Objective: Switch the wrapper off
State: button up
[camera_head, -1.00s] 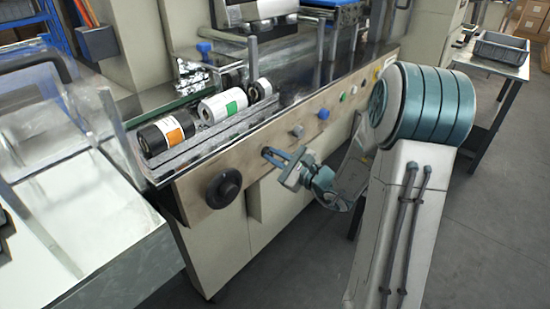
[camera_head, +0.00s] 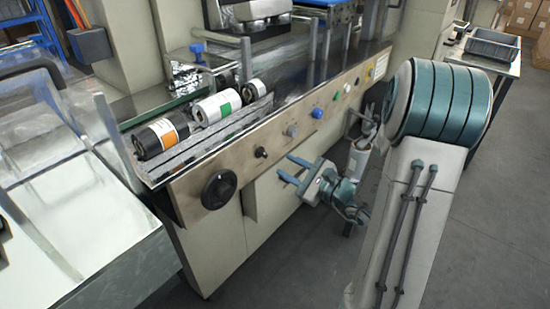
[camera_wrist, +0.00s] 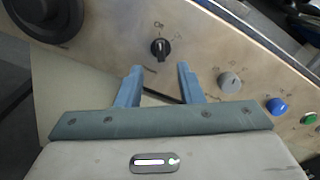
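The roll wrapper (camera_head: 225,238) has a tan front panel with a row of controls. A small black rotary switch (camera_head: 261,153) sits on the panel, right of a large black knob (camera_head: 219,189). In the wrist view the switch (camera_wrist: 160,48) lies just beyond my fingertips, roughly centred between them, with worn lettering around it. Its pointer looks close to upright in that view. My gripper (camera_head: 289,170) is open and empty, in front of and below the panel, apart from the switch. In the wrist view my gripper (camera_wrist: 160,70) shows two spread blue fingers.
Right of the switch are a grey knob (camera_wrist: 229,82), a blue button (camera_wrist: 276,107) and a green button (camera_wrist: 309,118). Film rolls (camera_head: 216,107) lie on top of the wrapper. Floor right of the machine is open.

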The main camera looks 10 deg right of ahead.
jog(key=v, duration=0.6)
jog(key=shift+s+p, duration=0.25)
jog(key=shift+p, duration=0.05)
jog(key=shift+d, duration=0.15)
jog(key=s+a+r+n+g+p, duration=1.1)
jog(key=a+r+n+g+p, duration=0.1)
jog(key=a+r+g+p, duration=0.15)
jog(key=s+d+r+n+t+h+p, duration=0.1)
jog(key=s+d+r+n+h+p, duration=0.1)
jog(key=r+n+h+p, duration=0.3)
jog(key=s+d+r+n+h+p, duration=0.2)
jog(key=r+n+h+p, duration=0.3)
jog(key=r, duration=0.5)
jog(key=shift+s+d+r+t+h+p, duration=0.2)
jog(key=shift+d+r+t+h+p, duration=0.15)
jog(key=shift+d+p, duration=0.4)
jog(key=shift+a, duration=0.1)
